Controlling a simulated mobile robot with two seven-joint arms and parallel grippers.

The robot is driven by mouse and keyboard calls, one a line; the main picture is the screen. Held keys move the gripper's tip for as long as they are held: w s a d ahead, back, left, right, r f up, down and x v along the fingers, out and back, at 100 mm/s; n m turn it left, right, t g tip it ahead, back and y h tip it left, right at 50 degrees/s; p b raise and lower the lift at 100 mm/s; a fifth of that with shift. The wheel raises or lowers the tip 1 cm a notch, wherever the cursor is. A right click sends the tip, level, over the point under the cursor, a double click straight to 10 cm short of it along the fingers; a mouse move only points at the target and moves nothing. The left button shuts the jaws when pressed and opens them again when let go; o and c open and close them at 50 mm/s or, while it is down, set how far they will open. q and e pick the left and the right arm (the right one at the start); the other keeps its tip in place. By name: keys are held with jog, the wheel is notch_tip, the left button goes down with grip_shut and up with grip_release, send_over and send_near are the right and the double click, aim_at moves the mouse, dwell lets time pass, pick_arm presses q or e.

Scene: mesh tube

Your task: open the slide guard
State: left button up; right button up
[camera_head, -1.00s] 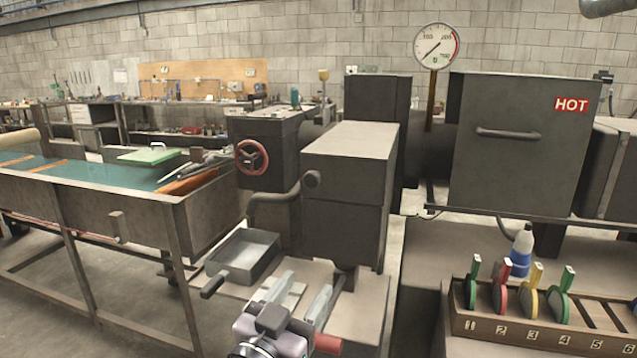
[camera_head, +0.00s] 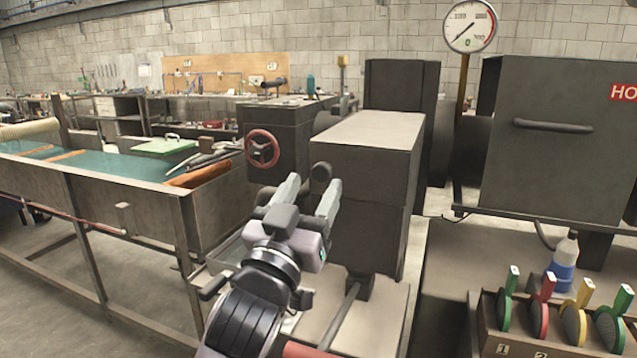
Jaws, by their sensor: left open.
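No part is labelled as the slide guard. A dark grey metal box (camera_head: 372,160) stands mid-view in the head view, with a round dark knob (camera_head: 321,171) at its upper left edge. My left gripper (camera_head: 313,187) is open, with its two pale fingers pointing up toward the knob. The knob shows between the fingertips. I cannot tell whether the fingers touch it, and nothing is held. The gripper hides the pipe under the knob and part of the box's lower left. My right gripper is out of view.
A red handwheel (camera_head: 262,148) is left of the knob. A long bench (camera_head: 140,210) fills the left. A rack with coloured-handled discs (camera_head: 528,340) and a bottle (camera_head: 562,265) are lower right.

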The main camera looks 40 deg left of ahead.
aim_at(320, 174)
pick_arm(q)
jog(key=shift+x, duration=1.25)
jog(key=shift+w+a+r, duration=0.1)
jog(key=shift+w+r, duration=0.2)
jog(key=shift+w, duration=0.15)
grip_shut()
jog(key=shift+p, duration=0.3)
